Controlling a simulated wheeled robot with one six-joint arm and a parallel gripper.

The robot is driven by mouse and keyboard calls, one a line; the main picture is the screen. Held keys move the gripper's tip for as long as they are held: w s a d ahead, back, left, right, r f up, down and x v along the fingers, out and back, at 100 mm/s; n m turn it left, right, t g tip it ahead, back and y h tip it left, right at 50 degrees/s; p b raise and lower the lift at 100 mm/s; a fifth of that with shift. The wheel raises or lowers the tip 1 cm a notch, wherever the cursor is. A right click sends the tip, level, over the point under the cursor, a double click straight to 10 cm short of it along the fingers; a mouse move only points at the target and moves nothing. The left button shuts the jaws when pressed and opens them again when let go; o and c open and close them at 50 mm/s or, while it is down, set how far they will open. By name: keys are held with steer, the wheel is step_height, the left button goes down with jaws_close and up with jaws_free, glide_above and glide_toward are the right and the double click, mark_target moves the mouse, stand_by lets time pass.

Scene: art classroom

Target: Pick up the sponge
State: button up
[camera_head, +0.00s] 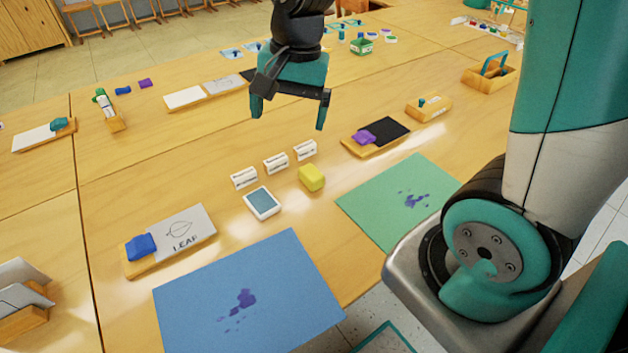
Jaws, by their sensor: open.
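A yellow block that looks like the sponge (312,178) lies on the wooden table, between the blue mat and the green mat. My gripper (288,118) hangs above the table, up the picture from the yellow block and apart from it. Its two teal fingers are spread and nothing is between them. Other soft-looking lumps lie on boards: a blue one (141,247) at the lower left and a purple one (365,137) to the right of the yellow block.
Small white label cards (275,163) and a white tablet-like thing (262,203) stand or lie close left of the yellow block. The blue mat (290,290) and green mat (375,205) bear purple stains. A wooden holder (428,108) is at right. Bare table lies left of the cards.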

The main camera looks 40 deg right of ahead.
steer(key=w+d+f+m+h+b, duration=0.1)
steer(key=w+d+f+m+h, duration=0.1)
steer(key=w+d+f+m, duration=0.55)
steer(key=m, duration=0.2)
glide_above(311, 172)
steer(key=shift+g, duration=0.3)
step_height(311, 172, down, 11)
steer(key=shift+d+f+b, duration=0.15)
steer(key=shift+f+b, duration=0.05)
steer(key=shift+b, duration=0.15)
steer(key=shift+f, duration=3)
steer(key=c, duration=1.1)
steer(key=shift+o, duration=0.2)
steer(key=shift+r, duration=0.1)
step_height(311, 172, up, 20)
steer(key=p, duration=0.1)
